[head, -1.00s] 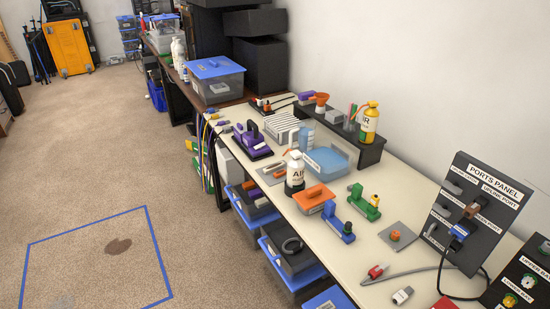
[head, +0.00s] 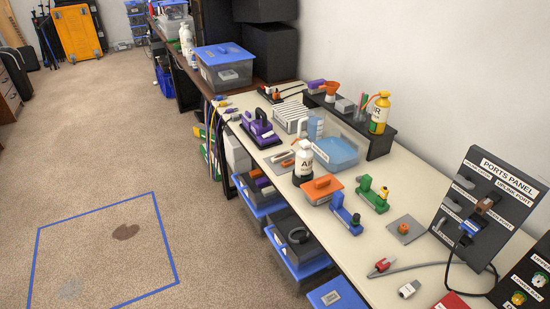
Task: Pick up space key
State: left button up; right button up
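I cannot make out a space key with certainty at this distance. A white ribbed block (head: 289,117), possibly made of rows of keys, stands on the long cream workbench (head: 345,262) behind the purple tool. Small loose parts lie on a grey pad (head: 283,160) near the bench's front edge, too small to identify. Neither of my grippers is in the head view.
The carpet (head: 100,160) at left is open.

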aim_at(287, 154)
jog(key=i+j, duration=0.2)
jog(key=j, duration=0.2)
jog(key=i+j, duration=0.25)
jog(key=j, duration=0.15)
jog(key=i+j, duration=0.2)
jog(key=j, duration=0.25)
jog(key=i+j, duration=0.2)
jog(key=j, duration=0.2)
jog(key=z, duration=1.85)
